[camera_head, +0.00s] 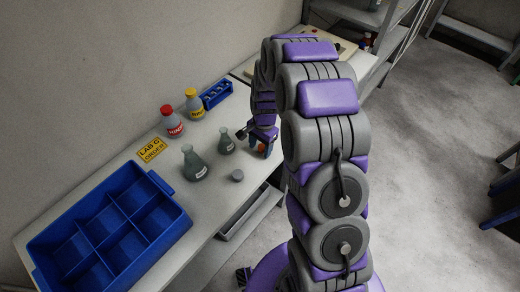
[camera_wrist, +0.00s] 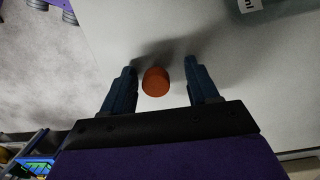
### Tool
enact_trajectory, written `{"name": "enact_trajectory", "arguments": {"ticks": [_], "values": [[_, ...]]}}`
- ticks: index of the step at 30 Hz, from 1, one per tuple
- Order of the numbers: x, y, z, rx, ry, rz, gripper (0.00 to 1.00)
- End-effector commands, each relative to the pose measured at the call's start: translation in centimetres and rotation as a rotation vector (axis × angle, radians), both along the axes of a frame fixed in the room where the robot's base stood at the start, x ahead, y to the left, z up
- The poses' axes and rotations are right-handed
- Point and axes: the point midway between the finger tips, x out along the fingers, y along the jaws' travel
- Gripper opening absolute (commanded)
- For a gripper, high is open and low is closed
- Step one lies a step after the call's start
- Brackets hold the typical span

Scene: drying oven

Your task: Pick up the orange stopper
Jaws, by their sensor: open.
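The orange stopper (camera_wrist: 155,82) stands on the pale tabletop in the wrist view. My gripper (camera_wrist: 160,72) is open, with one dark blue finger on each side of the stopper. A gap shows between the stopper and each finger. In the head view my gripper (camera_head: 258,140) is low over the table's right edge, and the orange stopper (camera_head: 262,148) shows partly at its fingers. Contact with the stopper cannot be seen.
Two grey-green flasks (camera_head: 195,163) (camera_head: 227,141) and a small grey cylinder (camera_head: 237,175) stand left of my gripper. A red-capped bottle (camera_head: 173,122), a yellow-capped bottle (camera_head: 195,104) and a blue rack (camera_head: 216,94) stand behind. A blue divided crate (camera_head: 168,226) fills the near end.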

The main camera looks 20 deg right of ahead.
Motion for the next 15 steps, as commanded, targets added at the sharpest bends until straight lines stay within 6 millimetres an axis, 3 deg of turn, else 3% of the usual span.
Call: {"name": "enact_trajectory", "arguments": {"ticks": [3, 15], "values": [[0.02, -0.19, 0.11, 0.002, -0.001, -0.001, 0.59], [0.0, 0.01, 0.11, 0.0, 0.0, 0.0, 0.21]]}}
